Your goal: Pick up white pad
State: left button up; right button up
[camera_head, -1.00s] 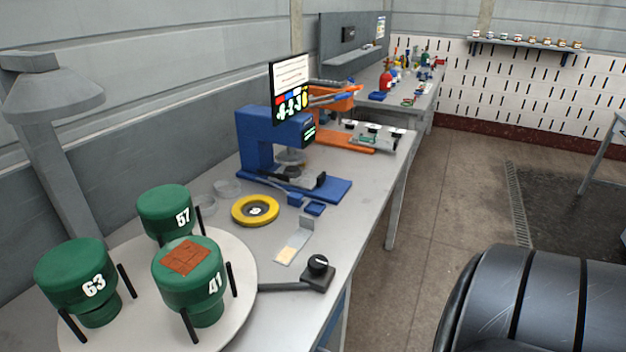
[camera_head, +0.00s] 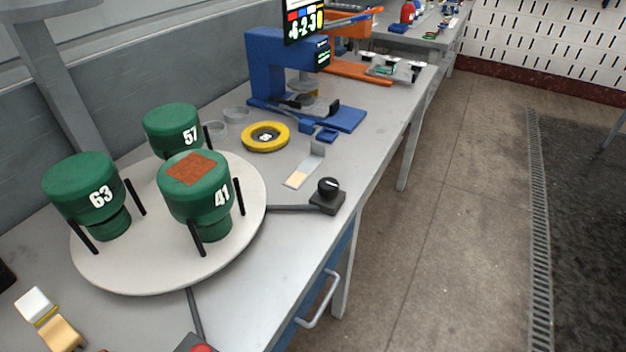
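A small white block (camera_head: 33,303) lies at the lower left of the bench, with a thin yellow band beside it and a tan block (camera_head: 60,334) at its lower right. I cannot tell whether these pieces are joined. Another pale flat piece (camera_head: 297,179) with a cream end lies by a small upright metal plate (camera_head: 317,152) in the middle of the bench. I cannot tell which of the two is the white pad. Neither of my grippers is in view.
A round white turntable (camera_head: 150,279) holds green cylinders marked 63 (camera_head: 82,177), 57 (camera_head: 170,120) and 41 (camera_head: 195,200). A yellow ring (camera_head: 251,144), a black knob (camera_head: 329,187) and a blue press (camera_head: 265,65) stand beyond.

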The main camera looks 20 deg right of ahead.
aim_at(37, 306)
jog(key=u, duration=1.45)
jog(key=k+j+u, duration=0.2)
jog(key=j, duration=0.2)
jog(key=k+j+u, duration=0.1)
jog(key=j+u, duration=0.15)
jog(key=j, duration=0.1)
